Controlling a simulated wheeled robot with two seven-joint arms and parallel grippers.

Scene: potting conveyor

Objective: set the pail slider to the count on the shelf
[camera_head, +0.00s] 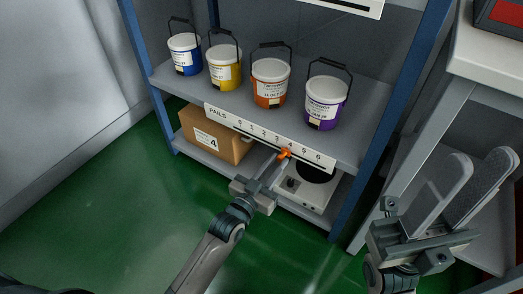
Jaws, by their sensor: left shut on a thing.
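A blue pail (185,54), a yellow pail (224,67), an orange pail (270,83) and a purple pail (325,102) stand in a row on the shelf (368,110). Each has a white lid and a raised dark handle. A white scale strip marked PAILS (218,114) with numbers 0 to 6 runs along the shelf's front edge. The orange slider (285,153) sits just under the strip, about below the 4. My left gripper (281,160) is shut on the slider. My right gripper (484,160) is open and empty at the right, away from the shelf.
A cardboard box (215,137) labelled 4 and a white device with a dark round plate (306,190) sit on the lower shelf. Blue posts (142,50) frame the rack. A grey table (480,60) stands at right, near my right gripper. Green floor is clear at left.

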